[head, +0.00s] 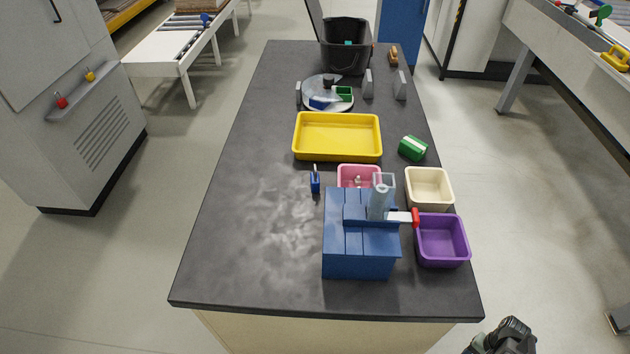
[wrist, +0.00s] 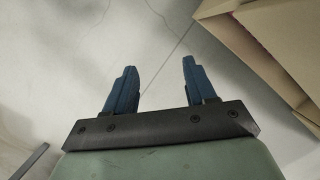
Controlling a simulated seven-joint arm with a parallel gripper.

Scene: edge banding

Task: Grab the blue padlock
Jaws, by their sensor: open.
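A small blue padlock (head: 315,183) with a thin grey shackle stands on the dark table, left of the pink bin and below the yellow tray's front edge. It does not show in the wrist view. My gripper (wrist: 159,66) is open, with two blue fingers apart and nothing between them. It is over the pale floor, away from the padlock. In the head view, a dark part of my arm shows at the bottom right, off the table's near right corner; the fingers cannot be made out there.
A blue box-shaped machine (head: 358,250) stands just right of the padlock. A yellow tray (head: 338,154), pink bin (head: 345,170), cream bin (head: 430,202), purple bin (head: 442,262) and green roll (head: 413,148) are nearby. The table's left front (head: 255,240) is clear. A tan panel (wrist: 270,60) is beside my gripper.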

